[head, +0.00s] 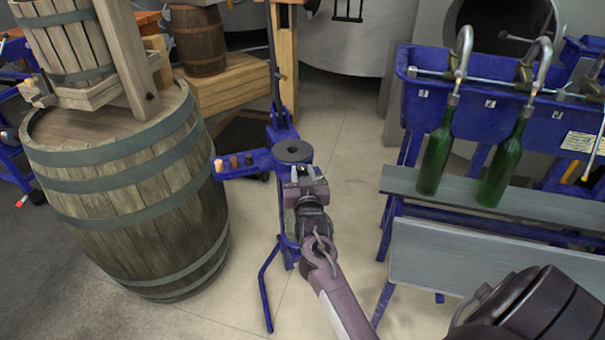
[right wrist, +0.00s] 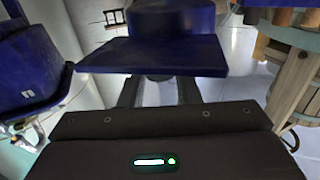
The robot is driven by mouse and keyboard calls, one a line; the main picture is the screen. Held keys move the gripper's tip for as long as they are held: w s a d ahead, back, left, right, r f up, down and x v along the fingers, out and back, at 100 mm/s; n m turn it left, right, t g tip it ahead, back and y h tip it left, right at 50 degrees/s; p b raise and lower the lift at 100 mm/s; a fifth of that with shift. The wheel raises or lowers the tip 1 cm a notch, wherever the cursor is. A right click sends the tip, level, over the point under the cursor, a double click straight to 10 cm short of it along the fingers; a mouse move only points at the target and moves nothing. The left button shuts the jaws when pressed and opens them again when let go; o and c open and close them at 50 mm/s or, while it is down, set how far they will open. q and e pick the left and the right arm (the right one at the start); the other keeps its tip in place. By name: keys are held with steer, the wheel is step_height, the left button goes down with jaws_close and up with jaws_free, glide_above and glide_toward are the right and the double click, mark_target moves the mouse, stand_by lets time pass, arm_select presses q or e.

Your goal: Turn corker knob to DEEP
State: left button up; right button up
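The blue corker (head: 284,135) stands on the floor in the middle of the head view, with a dark round disc (head: 293,151) on top of its body. My right gripper (head: 304,176) is right at the near side of the corker, just below the disc. In the right wrist view a blue corker plate (right wrist: 150,57) covers the fingertips. The two dark fingers show a gap between them below that plate, but what lies between the tips is hidden. I cannot make out the knob or its setting in either view. My left gripper is not in view.
A side tray (head: 232,167) with several corks juts left from the corker. A large wooden barrel (head: 130,190) stands at left. At right is a blue bottle filler (head: 420,95) with two green bottles (head: 435,155) on a grey shelf (head: 400,181). Floor shows between.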

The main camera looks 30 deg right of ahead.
steer(key=c, duration=0.3)
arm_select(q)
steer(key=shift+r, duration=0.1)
